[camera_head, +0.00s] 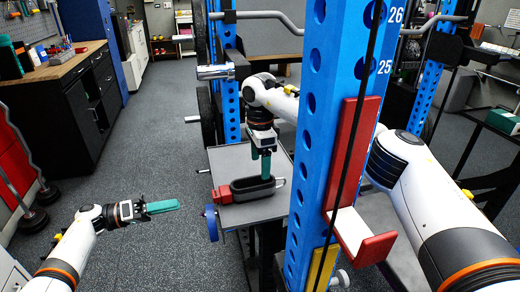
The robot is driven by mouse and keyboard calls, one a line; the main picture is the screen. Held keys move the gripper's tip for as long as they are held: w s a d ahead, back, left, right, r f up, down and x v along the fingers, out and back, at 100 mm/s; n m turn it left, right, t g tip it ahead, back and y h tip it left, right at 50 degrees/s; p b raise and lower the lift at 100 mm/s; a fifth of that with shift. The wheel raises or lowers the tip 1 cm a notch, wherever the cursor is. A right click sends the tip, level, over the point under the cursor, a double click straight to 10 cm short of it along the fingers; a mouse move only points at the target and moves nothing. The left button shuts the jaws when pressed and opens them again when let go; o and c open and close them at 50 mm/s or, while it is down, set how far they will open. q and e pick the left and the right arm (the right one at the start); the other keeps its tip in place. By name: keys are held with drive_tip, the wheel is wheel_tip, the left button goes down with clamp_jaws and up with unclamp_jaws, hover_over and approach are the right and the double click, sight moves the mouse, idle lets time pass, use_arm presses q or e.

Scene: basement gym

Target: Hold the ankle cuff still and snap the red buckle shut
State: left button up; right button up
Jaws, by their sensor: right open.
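The ankle cuff (245,196) is a dark oval band on a small grey table. The red buckle (222,195) sits at its left end; whether its halves are joined is too small to tell. My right gripper (265,176) points down over the cuff with its teal fingers open, their tips at the cuff's opening. I cannot tell whether they touch its wall. My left gripper (178,204) is out to the left, away from the table and level over the floor. Its teal fingers overlap in this view, so their gap is hidden, and nothing shows in them.
The small grey table (228,160) has a blue knob (211,222) at its left side. A blue rack upright (318,130) with a red and white hook (355,170) stands right of it, in front of my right arm. Open floor (150,150) lies left of the table.

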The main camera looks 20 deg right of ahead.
sight(260, 180)
wheel_tip(260, 180, down, 8)
drive_tip(key=shift+f, duration=0.1)
idle(0.4)
drive_tip(key=c, duration=1.1)
use_arm(q)
drive_tip(key=shift+w, duration=0.15)
drive_tip(key=c, duration=0.5)
use_arm(e)
drive_tip(key=shift+c, duration=0.2)
use_arm(q)
drive_tip(key=shift+w+a+r+t, duration=0.2)
drive_tip(key=shift+w+r+t, duration=0.1)
drive_tip(key=shift+t, duration=0.3)
clamp_jaws()
drive_tip(key=a+r+n+t, duration=0.45)
drive_tip(key=n+t, duration=0.35)
drive_tip(key=t, duration=0.3)
drive_tip(key=s+d+f+n+y, duration=0.2)
drive_tip(key=s+f+n+y, duration=0.3)
drive_tip(key=s+n, duration=0.3)
drive_tip(key=shift+s+d+n+t, duration=0.3)
drive_tip(key=shift+s+d, duration=0.1)
drive_tip(key=shift+s, duration=0.5)
